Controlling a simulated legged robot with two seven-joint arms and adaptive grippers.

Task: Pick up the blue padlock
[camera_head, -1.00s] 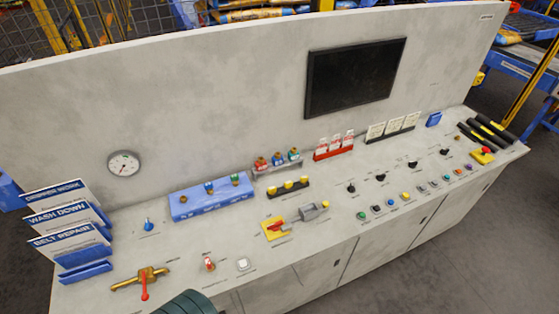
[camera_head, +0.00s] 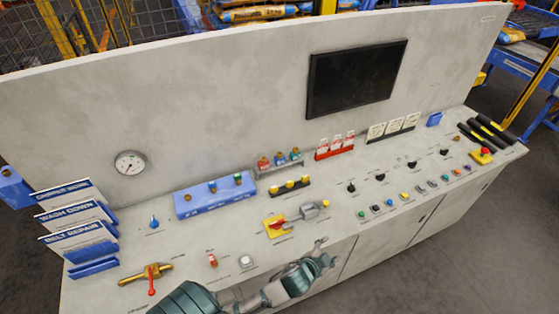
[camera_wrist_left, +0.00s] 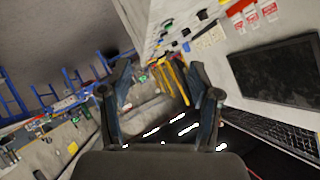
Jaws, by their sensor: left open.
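A blue tray (camera_head: 214,206) on the console, left of the middle, holds several small fittings. One blue item (camera_head: 212,186) stands at its middle and looks like a padlock, but it is too small to be sure. A grey rack (camera_head: 278,167) just to its right holds small red and blue-green pieces of similar look. My left gripper (camera_head: 322,256) is open and empty near the console's front edge, to the right of and nearer than the tray. Its spread fingers (camera_wrist_left: 160,88) also show in the left wrist view, with nothing between them. My right gripper is out of view.
A yellow plate with a red switch and grey handle (camera_head: 290,219) lies between my left gripper and the rack. A brass valve (camera_head: 147,274), sign holder (camera_head: 90,268) and buttons (camera_head: 405,198) crowd the console top. The upright panel with a dark screen (camera_head: 357,78) stands behind.

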